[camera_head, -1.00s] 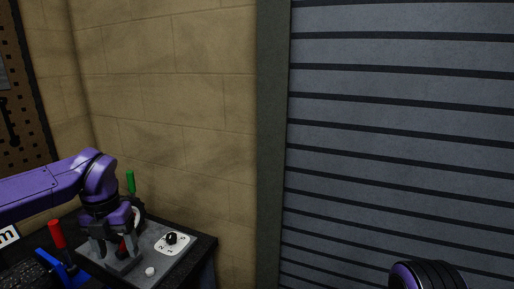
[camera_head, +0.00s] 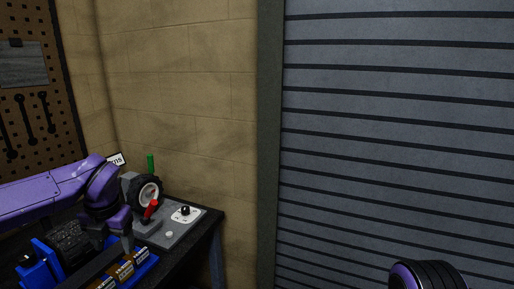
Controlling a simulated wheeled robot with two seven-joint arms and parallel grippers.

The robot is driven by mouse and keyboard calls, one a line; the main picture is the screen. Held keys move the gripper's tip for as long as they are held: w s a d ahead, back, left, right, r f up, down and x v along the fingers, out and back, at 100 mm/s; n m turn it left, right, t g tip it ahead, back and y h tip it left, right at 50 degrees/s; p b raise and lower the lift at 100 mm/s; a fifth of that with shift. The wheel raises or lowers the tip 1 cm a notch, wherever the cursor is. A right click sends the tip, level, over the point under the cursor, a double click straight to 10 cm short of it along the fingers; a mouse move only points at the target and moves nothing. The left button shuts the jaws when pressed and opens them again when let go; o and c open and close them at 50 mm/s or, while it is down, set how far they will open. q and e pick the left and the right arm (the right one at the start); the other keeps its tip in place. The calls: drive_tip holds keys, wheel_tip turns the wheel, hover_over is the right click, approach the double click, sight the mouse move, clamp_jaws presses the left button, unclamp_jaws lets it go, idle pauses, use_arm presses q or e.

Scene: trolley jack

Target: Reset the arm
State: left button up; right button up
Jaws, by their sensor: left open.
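My left arm comes in from the left, and its purple wrist leads down to my left gripper (camera_head: 112,244). The gripper is open, with its fingers pointing down, and nothing shows between them. It is to the left of and nearer than a grey control panel (camera_head: 184,230) on the dark bench. The panel carries a red lever (camera_head: 151,209), tilted to the right, a white dial plate with a black knob (camera_head: 186,211), and a white button (camera_head: 169,234). The gripper stands apart from the lever. My right gripper is out of view; only a purple-ringed part of my right arm shows at bottom right.
A wheel (camera_head: 149,193) and a green handle (camera_head: 150,163) stand behind the panel. A blue tool (camera_head: 41,264) and a blue tray (camera_head: 145,268) with brown-and-yellow items lie near the gripper. The bench (camera_head: 208,225) ends at the right. A tan wall and grey shutter stand behind.

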use_arm(q)
drive_tip(key=s+d+f+m+t+y+b, duration=0.1)
drive_tip(key=d+f+m+t+y+b, duration=0.15)
drive_tip(key=f+m, duration=0.8)
drive_tip(key=s+d+f+m+t+y+b, duration=0.1)
drive_tip(key=s+f+m+t+y+b, duration=0.35)
drive_tip(key=f, duration=1.05)
drive_tip(key=s+f+m+g+h+b, duration=0.3)
drive_tip(key=s+f+m+g+h, duration=0.2)
drive_tip(key=s+f+m, duration=0.9)
drive_tip(key=s+f, duration=0.8)
drive_tip(key=s, duration=0.4)
drive_tip(key=shift+s+d+f+m, duration=0.15)
drive_tip(key=shift+d+f+m, duration=0.15)
drive_tip(key=shift+f+m, duration=0.1)
